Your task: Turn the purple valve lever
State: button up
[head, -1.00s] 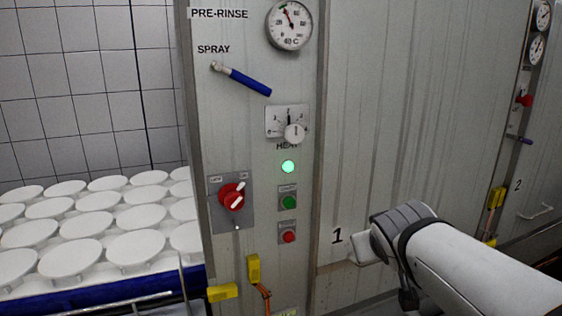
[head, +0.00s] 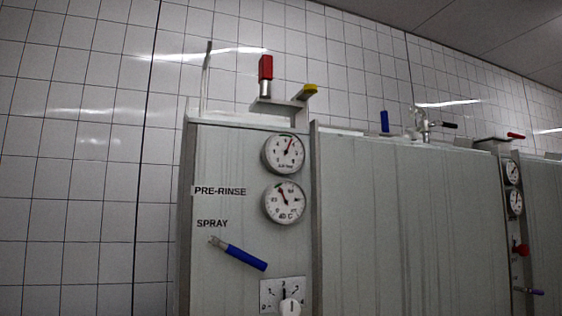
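A small lever (head: 528,291) at the far right, low on the second panel, looks dark blue to purple. It is small in the head view and sits roughly level, pointing right. A larger dark blue lever (head: 246,257) sits below the SPRAY label on the near panel. It slopes down to the right from its metal pivot. A further upright blue handle (head: 384,121) stands on top of the cabinet. I cannot tell for certain which of these is the purple one. My gripper is not in view.
The near panel carries two round gauges (head: 283,153) and a dial (head: 290,306). A red handle (head: 265,67) and a yellow-ended part (head: 309,89) are on top. A red knob (head: 521,249) is above the small far lever. Tiled wall fills the left.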

aim_at(530, 290)
jog(key=z, duration=1.3)
